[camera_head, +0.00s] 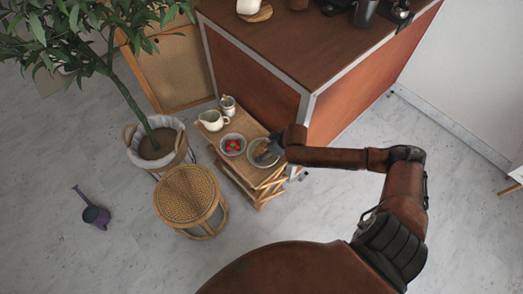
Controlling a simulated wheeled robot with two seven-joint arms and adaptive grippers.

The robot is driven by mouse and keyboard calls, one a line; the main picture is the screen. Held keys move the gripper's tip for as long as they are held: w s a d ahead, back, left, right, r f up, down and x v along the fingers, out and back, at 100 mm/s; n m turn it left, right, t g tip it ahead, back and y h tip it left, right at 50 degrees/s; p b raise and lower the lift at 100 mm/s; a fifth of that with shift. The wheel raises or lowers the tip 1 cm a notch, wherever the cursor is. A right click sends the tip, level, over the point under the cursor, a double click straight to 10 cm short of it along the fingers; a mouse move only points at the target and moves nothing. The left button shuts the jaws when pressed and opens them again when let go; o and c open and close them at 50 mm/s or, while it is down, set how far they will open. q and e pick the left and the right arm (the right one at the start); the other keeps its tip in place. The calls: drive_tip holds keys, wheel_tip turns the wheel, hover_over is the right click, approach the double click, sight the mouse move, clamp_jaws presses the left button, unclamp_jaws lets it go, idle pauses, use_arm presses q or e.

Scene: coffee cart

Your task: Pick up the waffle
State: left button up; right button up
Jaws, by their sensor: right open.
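A small wooden side table (239,121) stands against the counter. On its right part is a pale bowl (252,161) with something tan in it, which looks like the waffle (262,158), small and partly hidden by my gripper. My right gripper (266,153) is open and reaches down over this bowl from the right. I cannot tell whether its fingers touch the waffle. My left gripper is not in view.
A bowl of strawberries (232,145) sits just left of the waffle bowl. A white pitcher (212,120) and a small jug (228,105) stand behind it. The counter (285,45), wicker stool (188,193) and potted plant (157,145) surround the table.

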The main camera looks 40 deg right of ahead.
drive_tip(key=shift+w+f, duration=0.1)
drive_tip(key=shift+c, duration=0.5)
drive_tip(key=c, duration=1.1)
